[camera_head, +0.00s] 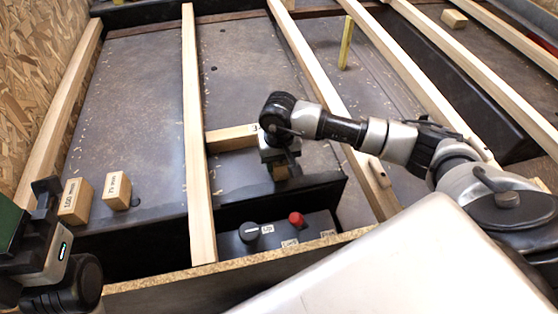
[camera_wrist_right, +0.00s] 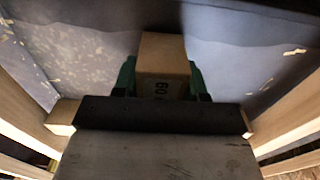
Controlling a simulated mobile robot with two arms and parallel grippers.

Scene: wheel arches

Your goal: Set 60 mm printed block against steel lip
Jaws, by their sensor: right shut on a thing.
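The printed block (camera_wrist_right: 163,62), a tan wooden block marked 60, shows in the right wrist view. My right gripper (camera_wrist_right: 162,80) is shut on it, with a green finger pad on each side. In the head view my right gripper (camera_head: 281,172) points down between two wooden ribs, near a dark upright edge (camera_head: 325,190) that may be the steel lip. The block is not clear there, and I cannot tell whether it touches the lip. My left gripper (camera_head: 42,205) is at the lower left, away from the block; its opening is unclear.
Two tan blocks, one marked 100 mm (camera_head: 76,202) and another labelled one (camera_head: 117,191), stand on the dark panel at left. Long wooden ribs (camera_head: 194,120) flank the bay. A crosspiece (camera_head: 230,139) lies behind my right gripper. A control box (camera_head: 270,232) with a red button sits in front.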

